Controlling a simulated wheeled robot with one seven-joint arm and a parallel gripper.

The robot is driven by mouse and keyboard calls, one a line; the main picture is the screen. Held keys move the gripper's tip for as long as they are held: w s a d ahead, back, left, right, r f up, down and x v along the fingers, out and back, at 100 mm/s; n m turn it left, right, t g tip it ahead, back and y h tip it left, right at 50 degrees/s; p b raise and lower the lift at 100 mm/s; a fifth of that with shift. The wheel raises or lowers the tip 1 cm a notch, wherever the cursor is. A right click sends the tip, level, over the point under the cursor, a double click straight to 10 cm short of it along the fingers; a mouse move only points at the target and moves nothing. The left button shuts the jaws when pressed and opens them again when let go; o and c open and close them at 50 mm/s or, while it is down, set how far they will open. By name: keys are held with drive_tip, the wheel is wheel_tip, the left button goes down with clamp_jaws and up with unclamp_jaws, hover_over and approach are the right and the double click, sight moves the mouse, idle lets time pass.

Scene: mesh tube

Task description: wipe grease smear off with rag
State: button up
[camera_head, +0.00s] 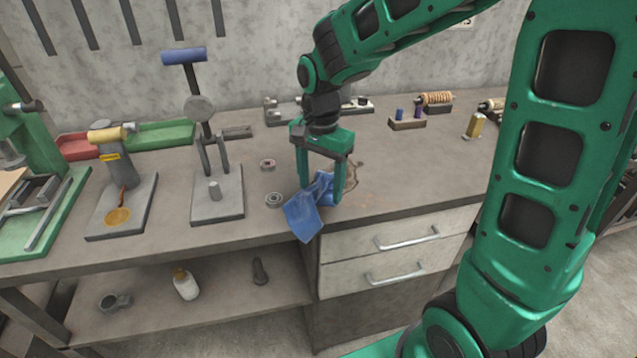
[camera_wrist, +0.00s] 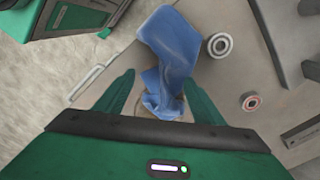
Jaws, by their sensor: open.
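A crumpled blue rag (camera_head: 304,212) lies at the front edge of the workbench, and part of it hangs over the edge. It also shows in the wrist view (camera_wrist: 172,50). My gripper (camera_head: 322,198) points down over the rag with its fingers open. In the wrist view the narrow, bunched part of the rag lies between my two fingers (camera_wrist: 160,98), with a gap on each side. A brownish grease smear (camera_head: 352,172) shows on the bench top just behind and right of my gripper. The gripper and rag partly hide it.
A bearing ring (camera_head: 274,199) and a small reddish ring (camera_head: 267,164) lie left of the rag. A grey press stand (camera_head: 217,195) stands further left. Drawers with handles (camera_head: 407,238) are below the edge. The bench top right of the smear (camera_head: 420,175) is clear.

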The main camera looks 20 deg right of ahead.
drive_tip(key=shift+f, duration=1.05)
clamp_jaws()
drive_tip(key=shift+a+r, duration=0.1)
drive_tip(key=shift+r, duration=0.35)
